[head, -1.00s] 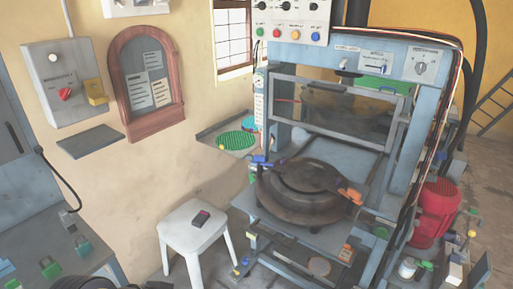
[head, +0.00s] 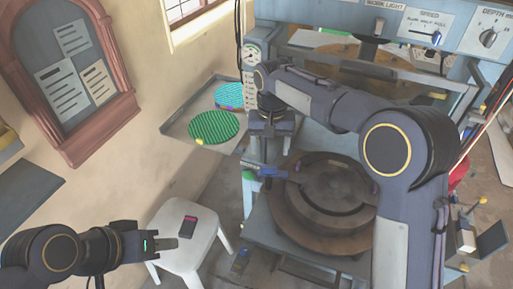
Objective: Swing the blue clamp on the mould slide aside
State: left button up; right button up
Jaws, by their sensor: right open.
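The blue clamp (head: 268,173) sits at the left rim of the round dark mould (head: 322,205) on the press's slide. My right arm reaches across the press from the right. Its gripper (head: 271,145) points down just above and behind the blue clamp and is open; I cannot tell whether it touches the clamp. My left gripper (head: 165,244) is low at the left, in front of the white stool, well away from the clamp; I cannot tell its finger gap. The mould's right side is hidden behind my right arm.
A grey wall tray (head: 177,127) holds a green disc (head: 214,127) and a cyan disc (head: 229,96). The press frame stands close behind my right gripper.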

aim_at(269, 166)
notch_tip(269, 166, down, 8)
jog(key=shift+r+p, duration=0.2)
jog(key=shift+p, duration=0.2)
jog(key=shift+c, duration=0.3)
jog(key=c, duration=0.9)
